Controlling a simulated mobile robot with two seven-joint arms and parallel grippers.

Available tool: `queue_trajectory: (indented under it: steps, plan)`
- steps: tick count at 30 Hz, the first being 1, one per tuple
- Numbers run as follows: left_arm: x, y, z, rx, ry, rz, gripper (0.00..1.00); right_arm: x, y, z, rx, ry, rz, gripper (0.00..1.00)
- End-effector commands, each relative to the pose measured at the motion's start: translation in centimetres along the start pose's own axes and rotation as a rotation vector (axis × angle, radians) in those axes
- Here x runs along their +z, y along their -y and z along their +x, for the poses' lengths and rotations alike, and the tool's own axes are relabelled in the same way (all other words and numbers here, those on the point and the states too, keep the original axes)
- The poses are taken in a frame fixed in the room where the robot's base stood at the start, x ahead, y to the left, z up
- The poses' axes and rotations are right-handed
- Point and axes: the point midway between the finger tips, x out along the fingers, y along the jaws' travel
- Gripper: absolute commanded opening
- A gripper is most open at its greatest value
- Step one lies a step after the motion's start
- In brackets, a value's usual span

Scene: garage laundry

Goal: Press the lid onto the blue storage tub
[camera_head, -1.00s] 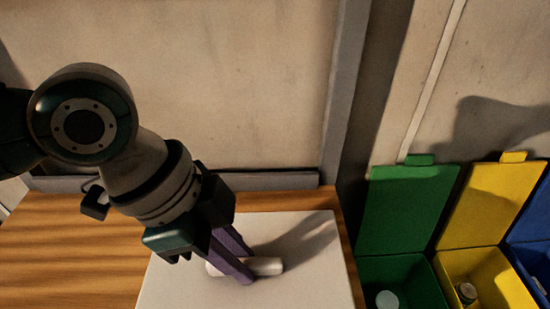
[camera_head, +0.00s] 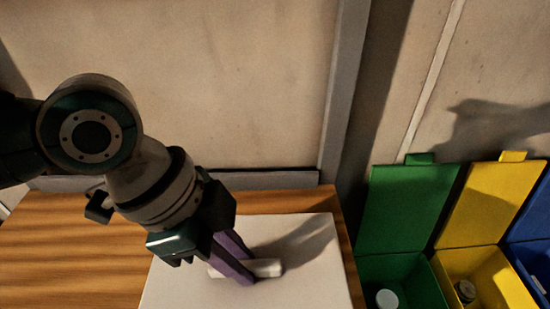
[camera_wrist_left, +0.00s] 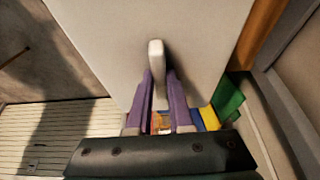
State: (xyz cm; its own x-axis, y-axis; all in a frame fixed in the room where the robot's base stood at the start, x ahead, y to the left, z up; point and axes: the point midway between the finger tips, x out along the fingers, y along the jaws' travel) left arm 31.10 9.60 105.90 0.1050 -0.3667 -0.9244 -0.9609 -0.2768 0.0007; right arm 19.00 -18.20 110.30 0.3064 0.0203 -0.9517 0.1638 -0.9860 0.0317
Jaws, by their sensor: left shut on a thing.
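The white lid is a flat pale panel (camera_head: 320,262) with a white bar handle (camera_head: 267,268) on top. It lies over the wooden worktop at the lower middle of the head view. My left gripper (camera_head: 243,270) reaches down from the left, its purple fingers shut on the handle. In the left wrist view, the fingers (camera_wrist_left: 158,90) sit either side of the handle (camera_wrist_left: 156,62), with the lid (camera_wrist_left: 205,45) behind. I cannot make out the blue storage tub; the lid may hide it. I cannot tell whether the lid touches anything below. My right gripper is out of view.
Bare wooden worktop (camera_head: 60,245) lies left of the lid. A wall rises behind it. Right of the worktop stand open green (camera_head: 405,210), yellow (camera_head: 475,205) and blue (camera_head: 535,220) bins with raised lids; small items lie inside.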

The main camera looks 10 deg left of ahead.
Motion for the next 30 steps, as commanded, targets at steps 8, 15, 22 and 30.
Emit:
queue_trajectory:
  steps: [8,15,22,30]
  plan:
    - [-0.03,0.00,-0.01,0.000,-0.001,0.001,0.00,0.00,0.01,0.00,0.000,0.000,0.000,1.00]
    - [0.04,-0.01,0.21,0.000,-0.001,0.001,0.00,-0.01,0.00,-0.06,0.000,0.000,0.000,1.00]
    - [0.08,0.00,0.36,-0.001,-0.002,0.001,0.00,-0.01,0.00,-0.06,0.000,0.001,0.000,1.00]
    - [0.10,0.01,0.35,0.000,-0.001,0.001,0.30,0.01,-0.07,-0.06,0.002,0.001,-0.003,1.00]
